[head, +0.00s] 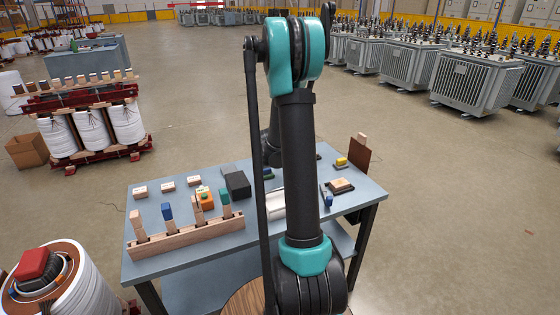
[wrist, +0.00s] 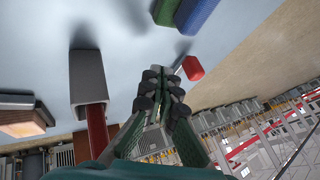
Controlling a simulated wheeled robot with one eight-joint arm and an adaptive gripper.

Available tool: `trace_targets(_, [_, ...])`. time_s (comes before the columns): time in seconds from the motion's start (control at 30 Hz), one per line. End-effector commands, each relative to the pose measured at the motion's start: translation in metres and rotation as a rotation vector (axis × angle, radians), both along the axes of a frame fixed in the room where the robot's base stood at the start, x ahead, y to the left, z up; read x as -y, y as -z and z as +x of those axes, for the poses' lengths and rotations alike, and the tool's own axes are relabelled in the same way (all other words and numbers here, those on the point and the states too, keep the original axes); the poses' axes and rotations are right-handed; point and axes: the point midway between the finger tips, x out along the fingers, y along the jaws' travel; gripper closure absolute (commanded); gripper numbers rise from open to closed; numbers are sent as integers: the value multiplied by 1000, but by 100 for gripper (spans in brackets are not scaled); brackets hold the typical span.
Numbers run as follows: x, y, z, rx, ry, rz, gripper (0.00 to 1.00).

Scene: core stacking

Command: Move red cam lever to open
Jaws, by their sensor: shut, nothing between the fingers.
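A small red block-shaped handle (wrist: 193,68), which looks like the red cam lever's knob, shows in the wrist view just right of my fingertips. A thin pale rod beside it runs toward the fingers, and its base is hidden. My gripper (wrist: 172,76) is shut and empty, with its tips close to the red handle; I cannot tell whether they touch. A grey channel-shaped piece (wrist: 86,75) with a dark red bar (wrist: 97,126) under it lies left of the fingers. In the head view my arm hides the gripper and the red handle.
The blue-grey table (head: 170,265) carries a wooden rack (head: 185,236) with several upright blocks at left. A dark box (head: 238,185) stands behind it. A wooden block (head: 341,185) lies at right. Blue (wrist: 197,14) and green (wrist: 165,10) pieces lie beyond the fingers in the wrist view.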

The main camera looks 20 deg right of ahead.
Motion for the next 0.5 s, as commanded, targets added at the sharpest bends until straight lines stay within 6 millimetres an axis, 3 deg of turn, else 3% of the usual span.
trace_targets(0.1, [6,13,10,0,0,0,100])
trace_targets(0.3, [3,11,37,0,-2,-1,100])
trace_targets(0.5, [3,11,46,-1,-2,-1,100])
